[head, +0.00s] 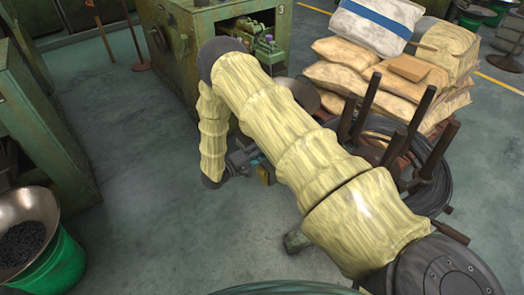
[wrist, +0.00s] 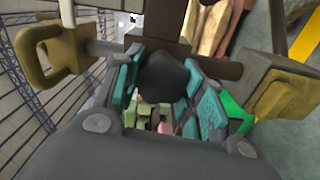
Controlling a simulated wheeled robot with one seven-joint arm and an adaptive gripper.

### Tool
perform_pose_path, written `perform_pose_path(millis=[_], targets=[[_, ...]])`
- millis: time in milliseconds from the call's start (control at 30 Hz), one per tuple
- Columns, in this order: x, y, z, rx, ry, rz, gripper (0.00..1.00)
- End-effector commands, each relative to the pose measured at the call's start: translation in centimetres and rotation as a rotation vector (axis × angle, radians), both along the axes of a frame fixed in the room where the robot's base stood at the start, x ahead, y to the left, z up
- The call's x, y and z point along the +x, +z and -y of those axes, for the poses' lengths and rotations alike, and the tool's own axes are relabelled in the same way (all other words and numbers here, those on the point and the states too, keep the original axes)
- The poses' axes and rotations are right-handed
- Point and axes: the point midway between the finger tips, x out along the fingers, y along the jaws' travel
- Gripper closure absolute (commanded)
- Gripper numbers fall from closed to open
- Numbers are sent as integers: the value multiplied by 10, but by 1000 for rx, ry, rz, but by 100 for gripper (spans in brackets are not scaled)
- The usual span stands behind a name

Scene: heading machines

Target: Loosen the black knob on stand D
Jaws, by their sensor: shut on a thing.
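In the wrist view the black knob (wrist: 165,76) is a dark rounded shape between the two teal-padded fingers of my gripper (wrist: 162,92). The fingers are shut on its sides. A dark brown bar (wrist: 208,66) of the stand passes just behind it. The knob is hidden there. No letter is readable on the stand.
Coiled dark wire (head: 435,190) lies around the posts. Stacked sacks (head: 345,65) stand behind. A green machine marked 3 (head: 180,45) is at the back. A green bucket (head: 62,268) under a bowl of small dark parts is at the left. The floor between is clear.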

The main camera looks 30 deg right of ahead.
Motion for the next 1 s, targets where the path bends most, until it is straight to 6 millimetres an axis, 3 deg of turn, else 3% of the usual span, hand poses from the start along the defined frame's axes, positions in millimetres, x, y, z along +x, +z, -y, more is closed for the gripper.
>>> perform_pose_path(millis=[633, 667, 767, 1000], targets=[[1, -1, -2, -1, 2, -54, 84], [1, -1, -2, -1, 2, -54, 58], [0, -1, -2, -2, 2, -54, 40], [-1, -1, 0, -2, -1, -55, 38]])
